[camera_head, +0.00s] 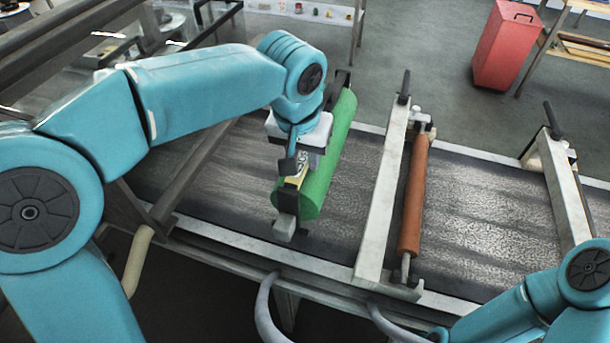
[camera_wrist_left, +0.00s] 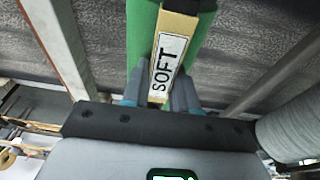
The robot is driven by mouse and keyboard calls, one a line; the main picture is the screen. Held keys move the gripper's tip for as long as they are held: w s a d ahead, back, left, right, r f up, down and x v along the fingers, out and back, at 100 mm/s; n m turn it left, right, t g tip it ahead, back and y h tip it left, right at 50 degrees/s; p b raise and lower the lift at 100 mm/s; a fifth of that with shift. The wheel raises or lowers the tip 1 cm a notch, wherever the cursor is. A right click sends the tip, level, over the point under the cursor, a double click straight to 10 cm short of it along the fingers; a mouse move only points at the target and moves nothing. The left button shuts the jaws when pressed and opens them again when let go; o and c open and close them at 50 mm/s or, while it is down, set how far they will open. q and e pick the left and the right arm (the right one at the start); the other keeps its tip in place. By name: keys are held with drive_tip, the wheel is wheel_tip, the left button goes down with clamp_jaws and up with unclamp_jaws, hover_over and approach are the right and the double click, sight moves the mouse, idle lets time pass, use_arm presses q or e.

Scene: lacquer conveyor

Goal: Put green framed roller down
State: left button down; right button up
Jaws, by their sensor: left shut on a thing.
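The green framed roller (camera_head: 327,160) lies lengthwise across the conveyor belt (camera_head: 470,200), left of the red-brown roller. My left gripper (camera_head: 291,170) is shut on its frame, on the left side of the green cylinder. In the left wrist view, my left gripper (camera_wrist_left: 160,90) grips a tan bar with a "SOFT" label, part of the green framed roller (camera_wrist_left: 141,35). I cannot tell whether its frame rests on the conveyor's rails or hangs just above them. My right arm shows at the bottom right; its gripper is out of view.
A red-brown roller (camera_head: 414,195) sits in a pale crossbar frame (camera_head: 383,200) over the conveyor. Another pale frame (camera_head: 560,185) stands to the right. Bare belt lies between them. A red bin (camera_head: 503,45) stands on the floor behind.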

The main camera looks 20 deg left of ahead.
sight(305, 175)
use_arm(q)
drive_tip(key=shift+f, duration=0.5)
drive_tip(key=x, duration=0.4)
drive_tip(key=shift+s+f, duration=0.25)
drive_tip(key=shift+s, duration=0.15)
drive_tip(key=shift+r, duration=0.1)
drive_tip(key=c, duration=1.3)
unclamp_jaws()
drive_tip(key=shift+f+b, duration=0.3)
drive_tip(key=shift+f, duration=0.05)
drive_tip(key=o, duration=0.4)
drive_tip(key=shift+r, duration=0.1)
drive_tip(key=shift+o, duration=0.2)
drive_tip(key=shift+s, duration=0.15)
